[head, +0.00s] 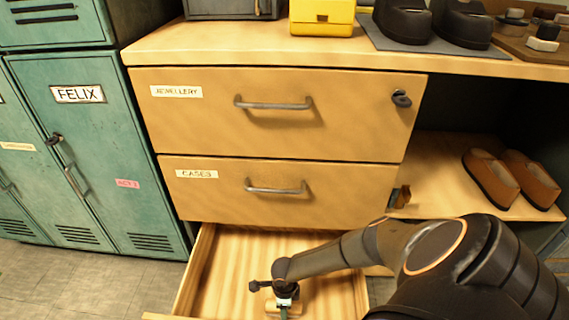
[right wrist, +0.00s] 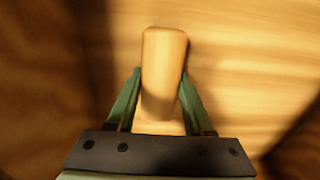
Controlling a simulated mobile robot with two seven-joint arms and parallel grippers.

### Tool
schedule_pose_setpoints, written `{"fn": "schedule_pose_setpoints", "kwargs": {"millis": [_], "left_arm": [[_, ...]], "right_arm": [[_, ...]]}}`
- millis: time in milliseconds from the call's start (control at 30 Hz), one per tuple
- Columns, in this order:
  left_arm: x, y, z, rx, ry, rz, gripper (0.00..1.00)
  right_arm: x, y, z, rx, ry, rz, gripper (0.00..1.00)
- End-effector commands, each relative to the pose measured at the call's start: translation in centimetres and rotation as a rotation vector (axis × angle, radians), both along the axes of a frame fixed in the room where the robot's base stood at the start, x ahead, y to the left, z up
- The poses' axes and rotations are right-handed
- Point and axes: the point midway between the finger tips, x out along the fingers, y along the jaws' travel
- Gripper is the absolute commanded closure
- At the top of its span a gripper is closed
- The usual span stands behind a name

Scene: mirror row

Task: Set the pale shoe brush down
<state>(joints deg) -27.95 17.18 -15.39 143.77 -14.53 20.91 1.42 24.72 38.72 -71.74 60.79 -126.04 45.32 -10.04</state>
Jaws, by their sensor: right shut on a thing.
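The pale shoe brush (right wrist: 163,55) is a light wooden block between the two green fingers of my right gripper (right wrist: 160,88) in the right wrist view. The gripper is shut on it. In the head view my right gripper (head: 284,305) points down inside the open bottom drawer (head: 215,270), and the ends of the brush (head: 271,307) show beside it. The drawer's pale wooden floor lies below the brush; I cannot tell whether they touch. My left gripper is not in view.
The drawers labelled Jewellery (head: 280,125) and Cases (head: 270,205) are shut above the open one. Teal lockers (head: 90,140) stand at left. Brown shoes (head: 510,178) sit on the right shelf. Black shoes (head: 403,22) and a yellow box (head: 322,15) stand on top. The drawer's left part is clear.

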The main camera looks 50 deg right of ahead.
Motion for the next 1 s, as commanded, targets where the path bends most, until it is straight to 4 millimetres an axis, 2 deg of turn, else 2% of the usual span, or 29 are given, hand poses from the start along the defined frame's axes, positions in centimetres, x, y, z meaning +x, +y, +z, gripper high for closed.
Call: {"fn": "schedule_pose_setpoints", "kwargs": {"millis": [133,167,400,767,1000], "left_arm": [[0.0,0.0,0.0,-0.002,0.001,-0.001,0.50],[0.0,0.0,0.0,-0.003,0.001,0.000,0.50],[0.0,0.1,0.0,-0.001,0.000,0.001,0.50],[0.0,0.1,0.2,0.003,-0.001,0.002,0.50],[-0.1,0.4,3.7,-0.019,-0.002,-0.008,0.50]], "right_arm": [[0.0,0.0,-0.2,0.000,0.000,-0.001,1.00],[0.0,0.0,-0.2,0.000,0.000,-0.001,0.46],[0.0,0.0,-0.2,0.000,0.000,-0.001,0.19],[0.0,-0.1,0.3,0.000,0.000,0.001,0.18],[0.0,-0.1,5.0,0.000,-0.001,0.000,0.18]]}}
